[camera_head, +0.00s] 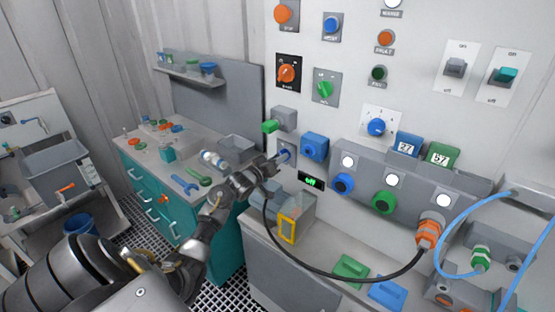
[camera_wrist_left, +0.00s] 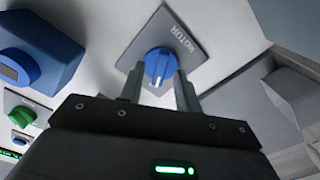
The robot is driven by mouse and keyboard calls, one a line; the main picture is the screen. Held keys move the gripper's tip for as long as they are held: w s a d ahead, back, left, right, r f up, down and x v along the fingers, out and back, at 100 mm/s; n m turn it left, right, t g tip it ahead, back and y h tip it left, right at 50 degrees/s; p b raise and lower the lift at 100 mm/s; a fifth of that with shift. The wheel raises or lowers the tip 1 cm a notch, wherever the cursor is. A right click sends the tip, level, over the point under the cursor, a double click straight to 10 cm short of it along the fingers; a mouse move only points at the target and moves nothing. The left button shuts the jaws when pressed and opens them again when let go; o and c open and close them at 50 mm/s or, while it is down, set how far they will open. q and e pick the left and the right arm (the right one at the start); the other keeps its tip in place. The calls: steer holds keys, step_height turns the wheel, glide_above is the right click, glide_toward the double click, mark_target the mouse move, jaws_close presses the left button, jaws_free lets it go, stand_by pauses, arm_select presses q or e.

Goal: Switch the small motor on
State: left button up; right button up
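The blue MOTOR knob (camera_wrist_left: 160,66) sits on a grey plate marked MOTOR in the left wrist view. It also shows small on the wall panel in the head view (camera_head: 286,155). My left gripper (camera_wrist_left: 159,84) is open, with one finger at each side of the knob's lower part. Whether the fingers touch the knob, I cannot tell. In the head view my left gripper (camera_head: 275,165) reaches up to the knob from the lower left. A small black display (camera_head: 310,181) with green text, seemingly "off", is below right of the knob. My right gripper is not in view.
A blue boxed knob (camera_head: 315,147) is close right of the MOTOR knob, and a grey box with a green end (camera_head: 280,121) is just above. A black cable (camera_head: 330,278) hangs from an orange connector (camera_head: 429,231) towards my gripper. A yellow-framed box (camera_head: 288,228) stands below.

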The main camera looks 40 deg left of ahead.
arm_select(q)
jaws_close()
steer(key=shift+m, duration=0.4)
steer(key=m+b, duration=0.3)
steer(key=m, duration=0.8)
steer(key=shift+d+b, duration=0.15)
steer(key=shift+b, duration=0.2)
stand_by(0.4)
